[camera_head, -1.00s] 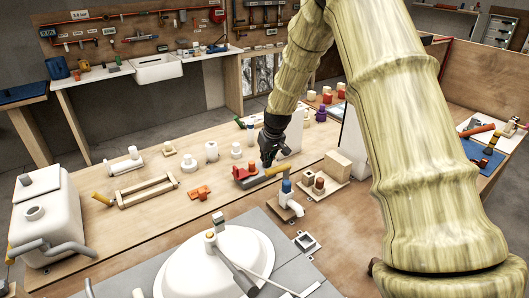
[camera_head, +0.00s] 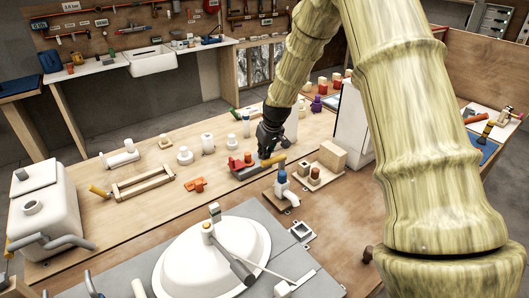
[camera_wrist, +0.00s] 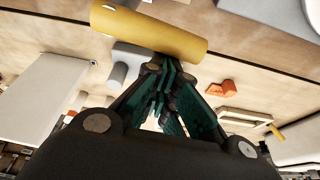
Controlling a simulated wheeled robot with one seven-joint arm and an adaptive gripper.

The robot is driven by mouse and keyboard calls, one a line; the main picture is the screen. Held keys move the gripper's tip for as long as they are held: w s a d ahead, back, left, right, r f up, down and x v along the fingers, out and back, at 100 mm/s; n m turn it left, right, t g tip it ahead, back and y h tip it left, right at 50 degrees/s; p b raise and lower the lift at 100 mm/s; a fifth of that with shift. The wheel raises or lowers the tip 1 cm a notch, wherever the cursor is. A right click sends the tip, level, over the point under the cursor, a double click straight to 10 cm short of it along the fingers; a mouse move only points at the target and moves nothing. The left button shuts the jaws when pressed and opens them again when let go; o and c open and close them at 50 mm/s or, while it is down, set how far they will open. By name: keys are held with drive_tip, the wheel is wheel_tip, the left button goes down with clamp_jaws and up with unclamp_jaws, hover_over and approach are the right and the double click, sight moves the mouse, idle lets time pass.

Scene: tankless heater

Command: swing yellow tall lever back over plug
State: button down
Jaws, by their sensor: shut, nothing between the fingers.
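The yellow lever (camera_head: 273,161) is a thick bar beside my gripper, on the wooden bench in the head view. In the wrist view the lever (camera_wrist: 150,31) lies across the top, just past my fingertips; whether they touch it I cannot tell. A grey fitting (camera_wrist: 130,58) shows under it. A red piece (camera_head: 237,165) sits on a grey base left of the lever; I cannot tell for sure which part is the plug. My gripper (camera_head: 266,154) is shut and empty; its dark green fingers (camera_wrist: 164,72) meet near the lever.
A blue-topped white fitting (camera_head: 282,183) and a wooden block (camera_head: 332,155) stand close on the right. An orange part (camera_head: 195,185) and a wooden frame (camera_head: 143,184) lie to the left. A white basin (camera_head: 215,256) is in front.

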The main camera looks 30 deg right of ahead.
sight(266, 160)
drive_tip(key=shift+s+a+n, duration=0.1)
drive_tip(key=shift+s+n, duration=0.1)
drive_tip(key=shift+n, duration=0.1)
drive_tip(key=s+n, duration=0.1)
drive_tip(key=n, duration=0.1)
drive_tip(key=s+n+y, duration=0.1)
drive_tip(key=n, duration=0.1)
drive_tip(key=s+n+y, duration=0.1)
drive_tip(key=shift+s+a+n+g, duration=0.15)
drive_tip(key=shift+a+n+g, duration=0.1)
drive_tip(key=shift+n+g, duration=0.15)
drive_tip(key=s+n, duration=0.1)
drive_tip(key=n, duration=0.1)
drive_tip(key=s+d+n+g+y+p, duration=0.1)
drive_tip(key=s+n, duration=0.1)
drive_tip(key=shift+s, duration=0.1)
idle(0.4)
idle(0.3)
